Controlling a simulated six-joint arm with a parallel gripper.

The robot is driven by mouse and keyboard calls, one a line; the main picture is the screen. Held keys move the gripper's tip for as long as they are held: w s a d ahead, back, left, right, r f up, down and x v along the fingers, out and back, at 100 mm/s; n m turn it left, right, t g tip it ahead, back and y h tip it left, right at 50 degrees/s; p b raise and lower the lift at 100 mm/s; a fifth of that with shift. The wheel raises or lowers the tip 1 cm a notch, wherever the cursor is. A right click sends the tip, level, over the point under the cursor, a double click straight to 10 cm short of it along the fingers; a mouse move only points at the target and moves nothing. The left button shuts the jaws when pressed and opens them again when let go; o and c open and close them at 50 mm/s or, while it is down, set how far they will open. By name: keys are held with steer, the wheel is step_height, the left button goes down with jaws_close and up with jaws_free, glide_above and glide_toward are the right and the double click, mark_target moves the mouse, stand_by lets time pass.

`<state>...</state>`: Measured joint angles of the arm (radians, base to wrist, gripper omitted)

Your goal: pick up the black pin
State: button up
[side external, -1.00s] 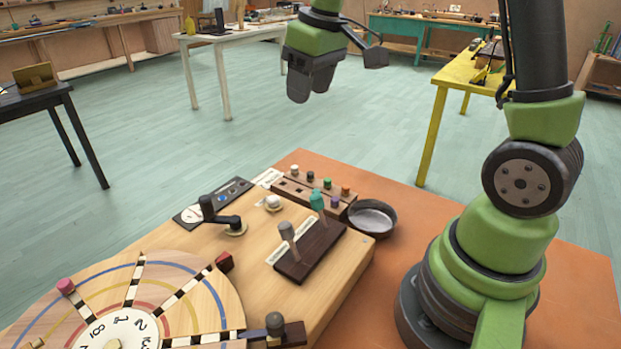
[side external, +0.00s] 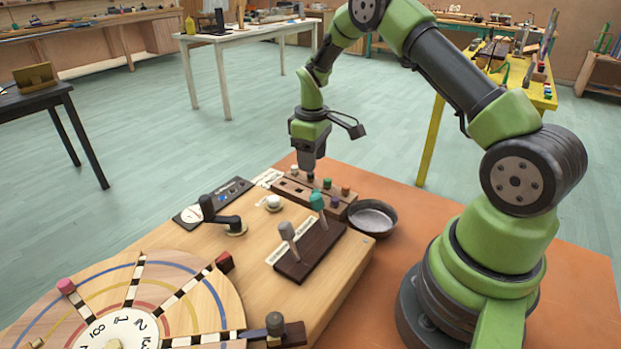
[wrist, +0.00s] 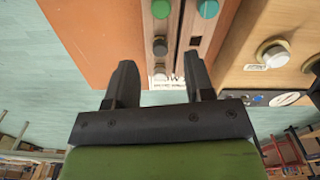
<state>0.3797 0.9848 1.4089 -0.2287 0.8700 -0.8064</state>
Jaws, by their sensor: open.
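The black pin (side external: 310,176) stands in a wooden rack (side external: 283,187), directly below my gripper's tips in the side view. Its dark round top (wrist: 159,46) shows in the wrist view, just beyond the line of the fingertips. My gripper (wrist: 160,60) is open and empty, pointing down, with one finger on each side of the pin row. In the side view my gripper (side external: 307,168) is close above the rack; the exact gap cannot be told. A white pin (side external: 294,168) stands beside the black one; its top (wrist: 160,73) shows between the fingers.
Two levers, grey (side external: 287,231) and teal (side external: 317,201), rise in front. A white knob (side external: 273,201) sits to the left.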

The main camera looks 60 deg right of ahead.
mark_target(311, 180)
steer(key=f, duration=0.4)
steer(key=shift+w, duration=0.2)
jaws_close()
steer(key=shift+r, duration=0.1)
